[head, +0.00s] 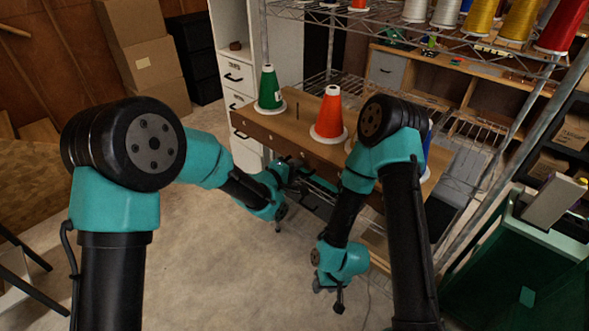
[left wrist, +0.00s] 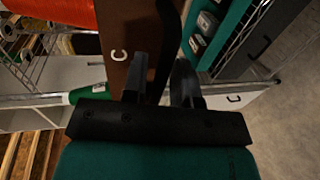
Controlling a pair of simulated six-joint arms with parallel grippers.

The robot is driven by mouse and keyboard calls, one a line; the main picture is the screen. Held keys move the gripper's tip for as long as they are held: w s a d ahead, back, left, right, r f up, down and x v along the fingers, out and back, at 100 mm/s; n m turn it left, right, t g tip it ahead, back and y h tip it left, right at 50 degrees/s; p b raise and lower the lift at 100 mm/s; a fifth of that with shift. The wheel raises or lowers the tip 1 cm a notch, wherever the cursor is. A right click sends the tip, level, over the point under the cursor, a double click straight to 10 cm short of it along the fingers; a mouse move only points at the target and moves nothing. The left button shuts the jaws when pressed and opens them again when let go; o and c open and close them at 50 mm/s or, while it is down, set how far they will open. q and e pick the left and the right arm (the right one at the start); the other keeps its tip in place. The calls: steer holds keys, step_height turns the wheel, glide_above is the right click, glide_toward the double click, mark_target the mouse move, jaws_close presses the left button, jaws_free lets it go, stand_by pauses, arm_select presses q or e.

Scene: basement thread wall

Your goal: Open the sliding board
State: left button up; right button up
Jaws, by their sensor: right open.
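A brown wooden board front (head: 262,128) runs along the near edge of the shelf below the thread cones in the head view. My left gripper (head: 318,185) is at the board's near side, partly hidden among dark parts. Its two fingers (left wrist: 162,85) are apart in the left wrist view, with a thin black curved piece (left wrist: 166,35) between or just beyond them. Contact is unclear. My right gripper (head: 335,292) is open, lower and away from the board.
A green cone (head: 269,88) and an orange cone (head: 329,113) stand on the wooden shelf. Wire racks with more spools (head: 483,18) are above and behind. A green bin (head: 520,255) is at right. The concrete floor (head: 230,270) is clear in front.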

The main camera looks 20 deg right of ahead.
arm_select(q)
steer(key=shift+o, duration=0.7)
steer(key=shift+a, duration=0.15)
steer(key=v, duration=1.7)
steer(key=shift+s, duration=0.2)
